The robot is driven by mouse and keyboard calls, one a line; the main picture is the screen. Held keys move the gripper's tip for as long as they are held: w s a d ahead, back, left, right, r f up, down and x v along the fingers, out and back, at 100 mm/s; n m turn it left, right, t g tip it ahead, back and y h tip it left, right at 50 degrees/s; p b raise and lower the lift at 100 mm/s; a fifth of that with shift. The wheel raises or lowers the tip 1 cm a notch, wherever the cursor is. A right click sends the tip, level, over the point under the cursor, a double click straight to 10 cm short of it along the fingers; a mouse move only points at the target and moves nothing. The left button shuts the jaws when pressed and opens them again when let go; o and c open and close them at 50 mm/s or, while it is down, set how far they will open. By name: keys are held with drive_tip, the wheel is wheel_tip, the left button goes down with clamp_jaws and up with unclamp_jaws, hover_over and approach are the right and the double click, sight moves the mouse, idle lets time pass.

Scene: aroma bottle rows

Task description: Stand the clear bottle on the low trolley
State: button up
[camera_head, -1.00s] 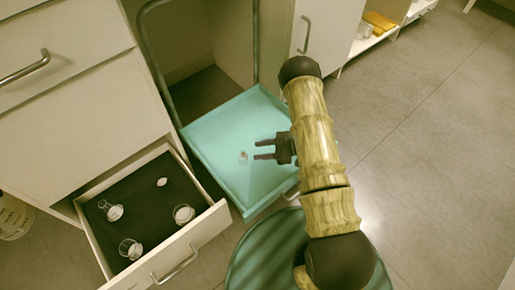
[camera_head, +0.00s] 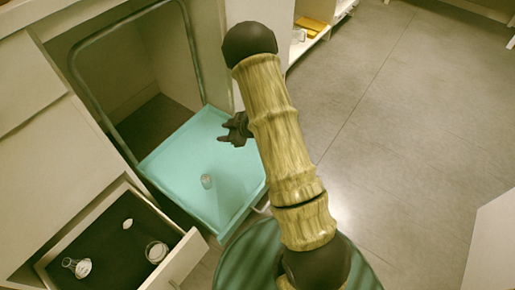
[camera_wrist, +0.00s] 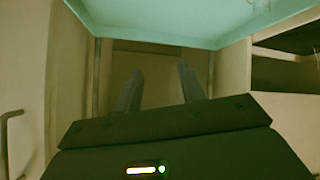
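A small clear bottle (camera_head: 207,181) stands on the turquoise deck of the low trolley (camera_head: 180,150), near the middle of its front part. My gripper (camera_head: 223,133) is over the far right part of the trolley, apart from the bottle. In the wrist view my gripper (camera_wrist: 160,88) has its two fingers spread with nothing between them. The trolley (camera_wrist: 180,25) fills the top of the wrist view. The bottle cannot be clearly made out there.
An open drawer (camera_head: 185,262) at the lower left holds several glass vessels, including a flask (camera_head: 76,267) and a beaker (camera_head: 156,252). The trolley's handle frame (camera_head: 85,88) rises at its left. Open floor (camera_head: 400,130) lies to the right.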

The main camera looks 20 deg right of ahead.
drive_tip(key=s+d+r+m+h, duration=0.4)
drive_tip(key=d+r+m+h, duration=0.2)
drive_tip(key=r, duration=0.5)
drive_tip(key=s+a+r+m+g, duration=0.1)
drive_tip(key=s+r+m+g, duration=0.1)
drive_tip(key=s, duration=0.7)
drive_tip(key=s+a+r+m+g+h, duration=0.1)
drive_tip(key=s+r+m+g, duration=0.2)
drive_tip(key=s, duration=0.7)
drive_tip(key=shift+r+m, duration=0.5)
drive_tip(key=shift+r, duration=0.3)
drive_tip(key=shift+w, duration=0.1)
drive_tip(key=w+p+v, duration=0.3)
drive_tip(key=p+v, duration=1.2)
drive_tip(key=shift+w+r+p, duration=0.2)
drive_tip(key=shift+r+p, duration=0.15)
drive_tip(key=shift+r, duration=0.25)
